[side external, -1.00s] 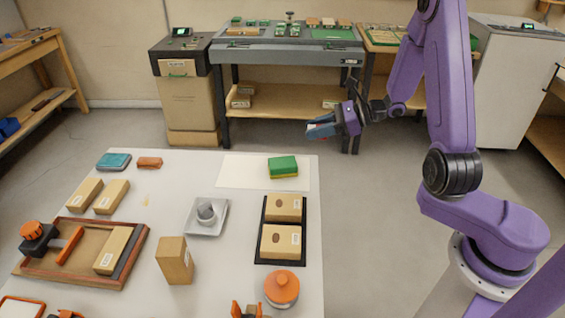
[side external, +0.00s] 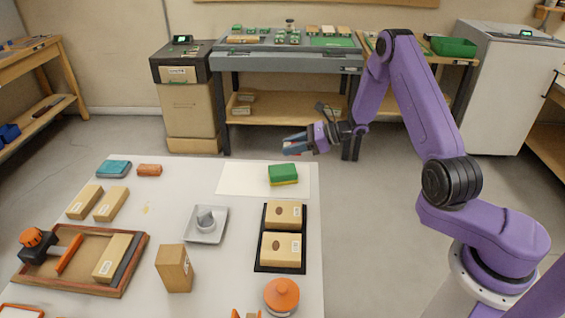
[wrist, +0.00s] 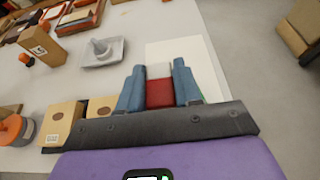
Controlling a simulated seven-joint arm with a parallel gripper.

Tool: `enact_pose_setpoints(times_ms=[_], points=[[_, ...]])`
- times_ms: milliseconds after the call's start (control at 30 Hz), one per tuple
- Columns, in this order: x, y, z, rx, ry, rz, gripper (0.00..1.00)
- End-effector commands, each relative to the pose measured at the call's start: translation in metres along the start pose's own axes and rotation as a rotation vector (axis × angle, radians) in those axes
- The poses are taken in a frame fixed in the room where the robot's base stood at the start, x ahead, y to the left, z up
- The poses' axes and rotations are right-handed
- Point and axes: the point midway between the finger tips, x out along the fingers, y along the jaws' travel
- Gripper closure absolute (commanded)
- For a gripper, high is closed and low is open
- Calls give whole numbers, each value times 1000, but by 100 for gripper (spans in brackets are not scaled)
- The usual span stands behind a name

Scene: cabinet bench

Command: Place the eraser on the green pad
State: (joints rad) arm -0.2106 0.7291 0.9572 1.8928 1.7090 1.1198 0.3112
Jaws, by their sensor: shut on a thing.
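My gripper (side external: 296,144) is above and beyond the far edge of the white table in the side view. In the wrist view my gripper (wrist: 159,84) has its blue fingers shut on the eraser (wrist: 160,93), a small block that is red with a white end. The green pad (side external: 283,173), a green block with a yellow lower layer, lies on a white sheet (side external: 240,180) at the table's far right. The eraser is held clear of the pad. In the wrist view only a thin green sliver shows beside the right finger; the rest is hidden.
A black tray (side external: 258,254) with two tan blocks stands nearer on the table, beside a grey dish (side external: 193,238). A teal block (side external: 114,169) and a reddish block (side external: 149,170) lie at the far left. The white sheet left of the pad is clear.

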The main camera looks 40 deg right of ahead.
Motion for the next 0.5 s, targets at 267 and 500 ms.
enact_pose_setpoints(times_ms=[267, 500], points=[[36, -22, -30, 2, 1, 2, 97], [46, -31, -38, 1, 1, 0, 97]])
